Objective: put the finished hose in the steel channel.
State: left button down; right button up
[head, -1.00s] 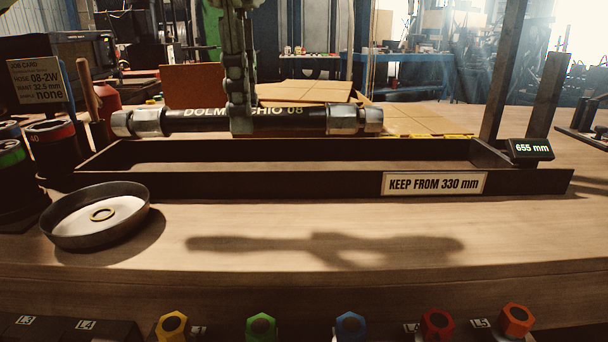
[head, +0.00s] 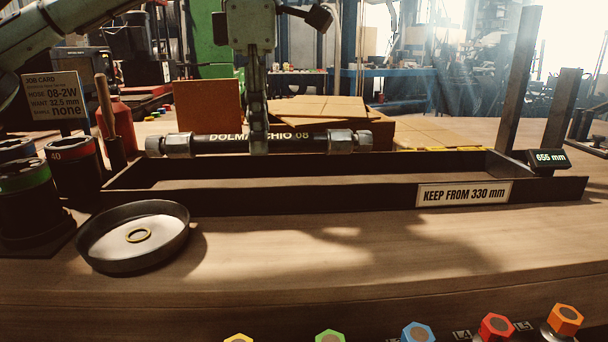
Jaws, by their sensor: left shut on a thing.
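My right gripper is not in view.
A round dish (head: 183,245) with a ring (head: 138,235) stands at the front left. Dark cups (head: 75,172) stand left of the channel. Two posts (head: 519,85) and a "655 mm" display (head: 547,159) are at its right end. Coloured hex knobs (head: 495,326) line the front.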

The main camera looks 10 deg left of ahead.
aim_at(288, 146)
pick_arm(q)
jog(key=w+f, duration=0.1)
jog(key=w, duration=0.1)
jog(key=w+d+f, duration=0.1)
jog(key=w, duration=0.1)
jog(key=w+f+p, duration=0.1)
jog(key=w, duration=0.1)
jog(key=shift+w+d+f, duration=0.2)
jog(key=shift+d+f, duration=0.1)
jog(key=shift+d, duration=0.05)
jog(key=shift+w+f, duration=0.2)
jog(key=shift+w, duration=0.05)
jog(key=shift+w+d+f, duration=0.1)
jog(key=shift+w+f, duration=0.05)
jog(key=shift+f, duration=0.05)
notch_tip(288, 146, down, 3)
jog(key=shift+p, duration=0.3)
jog(key=shift+f, duration=0.4)
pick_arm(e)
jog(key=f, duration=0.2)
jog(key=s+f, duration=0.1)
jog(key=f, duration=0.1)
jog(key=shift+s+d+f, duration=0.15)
